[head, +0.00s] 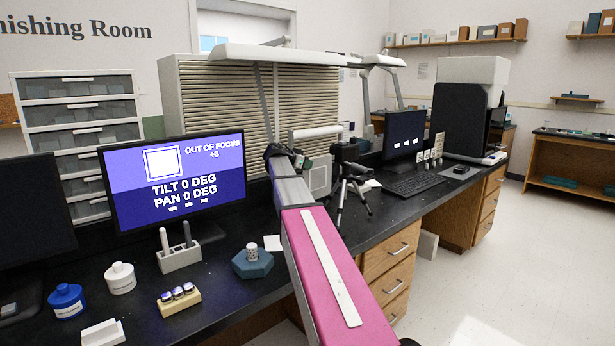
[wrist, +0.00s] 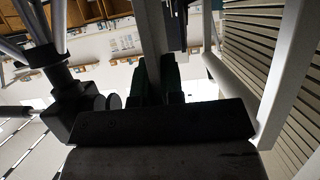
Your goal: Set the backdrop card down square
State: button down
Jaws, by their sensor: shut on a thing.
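My gripper (head: 293,157) is over the black bench, between the louvred cabinet and the camera tripod. In the wrist view its green-padded fingers (wrist: 155,82) are shut on a narrow grey strip seen edge-on, which looks like the backdrop card (wrist: 152,35). In the head view a pale grey panel stands just right of the fingers; I cannot tell whether it is the card. My arm and gripper hide the contact with the bench. The monitor (head: 172,180) reads "OUT OF FOCUS +3", "TILT 0 DEG", "PAN 0 DEG".
A small camera tripod (head: 350,180) stands close right of my gripper, and the louvred cabinet (head: 225,110) is behind it. A keyboard (head: 412,184) lies further right. A blue hexagonal stand (head: 252,263), a pen holder (head: 179,257) and jars are on the near left bench.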

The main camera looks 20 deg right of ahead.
aim_at(306, 172)
jog(key=shift+f, duration=1.95)
jog(key=c, duration=1.2)
grip_release()
jog(key=shift+f, duration=0.1)
jog(key=shift+c, duration=0.2)
jog(key=v, duration=1.2)
jog(key=shift+a, duration=0.1)
